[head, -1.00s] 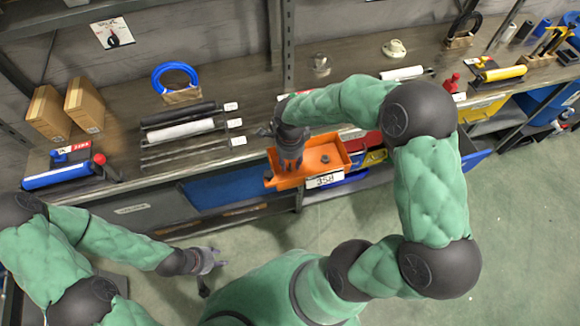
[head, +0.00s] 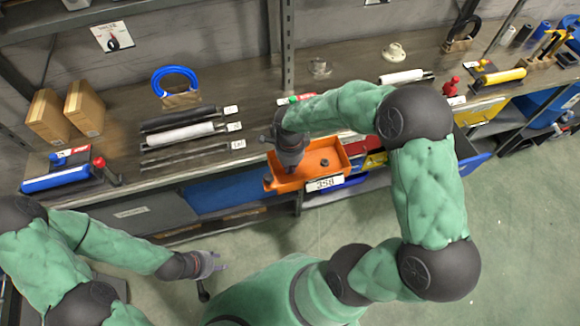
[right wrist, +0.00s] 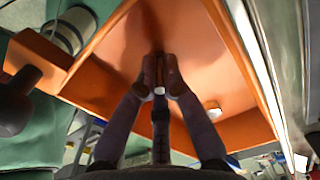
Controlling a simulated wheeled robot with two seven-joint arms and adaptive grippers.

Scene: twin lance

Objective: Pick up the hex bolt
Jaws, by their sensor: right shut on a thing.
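The orange bin (head: 336,152) sits at the front edge of the shelf in the head view, and its floor and wall fill much of the right wrist view (right wrist: 110,88). My right gripper (right wrist: 160,86) reaches down into the bin's left part. Its fingers are shut on a slim piece, seemingly the hex bolt (right wrist: 159,90), with a pale end showing. The fingers hide most of it. In the head view the right gripper (head: 291,168) covers it. A second small part (head: 325,162) lies in the bin, apart from the fingers. My left gripper (head: 215,263) is open and empty above the floor.
Dark and white rollers (head: 180,133) lie left on the shelf. A steel post (head: 288,45) rises behind the bin. The green floor in front is open.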

